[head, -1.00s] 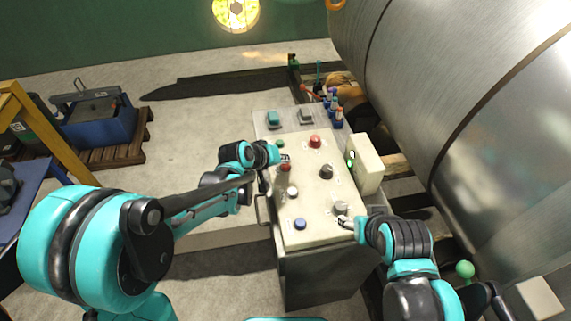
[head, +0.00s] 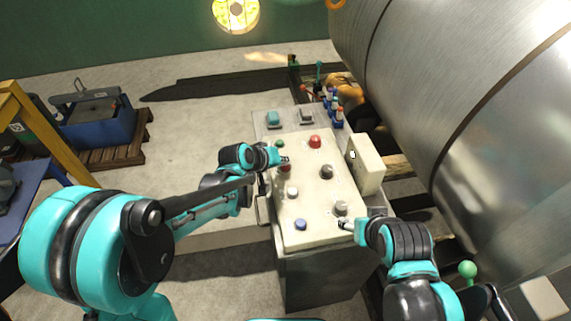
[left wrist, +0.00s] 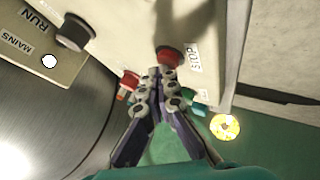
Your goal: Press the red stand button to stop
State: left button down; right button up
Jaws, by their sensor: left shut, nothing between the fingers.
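The red button labelled STOP (left wrist: 168,57) is on the beige panel of the control stand (head: 310,233). In the head view the red button (head: 285,169) is partly hidden by my left gripper (head: 284,160). My left gripper is shut and empty, its fingertips (left wrist: 162,74) at the button's near edge in the left wrist view. Whether they touch or push the cap I cannot tell. My right gripper (head: 347,225) is by the grey knob at the panel's front right; its fingers are too small to read.
A larger red button (head: 315,141), a black knob (head: 326,171), a white button (head: 292,192) and a blue button (head: 300,224) share the panel. A big metal drum (head: 460,90) fills the right side.

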aim_at(284, 167)
pick_arm(q)
jog(key=shift+r, duration=0.1)
jog(key=shift+r+p, duration=0.75)
jog(key=shift+r, duration=0.05)
notch_tip(284, 167, up, 5)
jog(key=p, duration=0.4)
jog(key=shift+r, duration=0.1)
dwell(0.6)
jog(key=s+a+r+y, duration=0.1)
jog(key=s+a+y, duration=0.1)
jog(key=s+a, duration=0.6)
jog(key=s+a+r+m+y+b, duration=0.1)
jog(key=s+a+y, duration=0.2)
jog(key=s+a, duration=0.6)
jog(key=s, duration=0.7)
jog(key=shift+a+r+m+y, duration=0.15)
jog(key=shift+r+m+y, duration=0.15)
jog(key=shift+r, duration=0.05)
